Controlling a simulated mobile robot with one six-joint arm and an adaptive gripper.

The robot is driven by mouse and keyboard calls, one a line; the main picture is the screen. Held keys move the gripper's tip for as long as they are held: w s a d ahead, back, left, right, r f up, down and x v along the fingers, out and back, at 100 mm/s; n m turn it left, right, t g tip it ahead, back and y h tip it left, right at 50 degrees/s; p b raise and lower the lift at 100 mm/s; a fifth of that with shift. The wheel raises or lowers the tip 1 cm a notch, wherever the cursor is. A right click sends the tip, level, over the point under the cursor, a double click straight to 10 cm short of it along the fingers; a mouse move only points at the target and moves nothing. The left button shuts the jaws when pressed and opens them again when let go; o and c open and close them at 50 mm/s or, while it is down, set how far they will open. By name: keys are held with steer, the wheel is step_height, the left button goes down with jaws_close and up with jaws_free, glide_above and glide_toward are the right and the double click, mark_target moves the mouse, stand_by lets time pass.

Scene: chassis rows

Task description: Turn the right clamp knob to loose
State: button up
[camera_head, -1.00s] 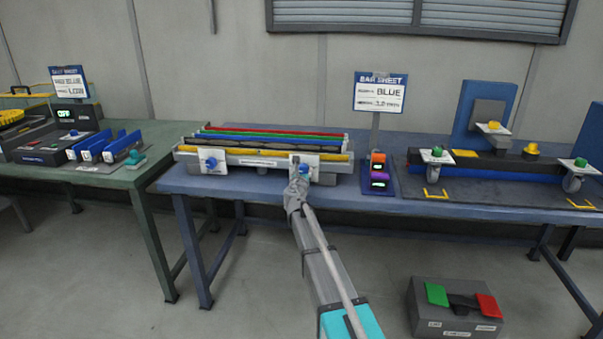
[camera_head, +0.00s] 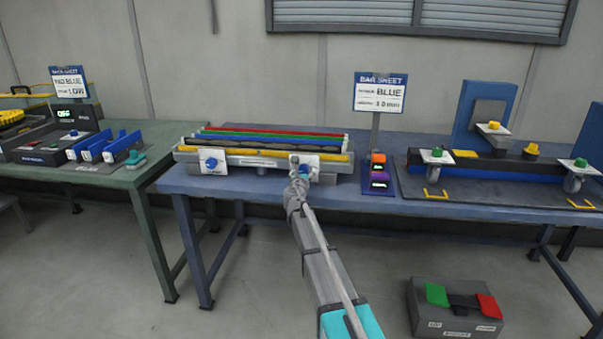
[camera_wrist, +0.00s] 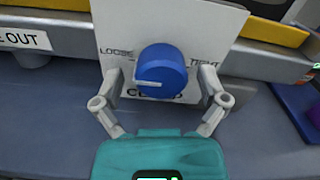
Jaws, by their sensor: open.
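The right clamp knob (camera_wrist: 161,72) is a blue round knob on a white plate (camera_wrist: 112,24) in the wrist view. The plate reads LOOSE on the left and TIGHT on the right, with a word below partly hidden. A pale line on the knob points left, toward the LOOSE side. My gripper (camera_wrist: 162,88) is open, with one finger on each side of the knob; I cannot tell whether they touch it. In the head view my gripper (camera_head: 299,178) is in front of the right plate and partly hides the knob. The left clamp knob (camera_head: 211,163) is on its own white plate.
Colored bars (camera_head: 270,135) lie on the rack behind the plates. A small panel with orange and purple blocks (camera_head: 378,172) stands right of the rack. A box with green and red pedals (camera_head: 457,307) sits on the floor. The blue table (camera_head: 240,190) has a clear front strip.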

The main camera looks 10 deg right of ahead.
steer(key=v, duration=1.2)
stand_by(0.5)
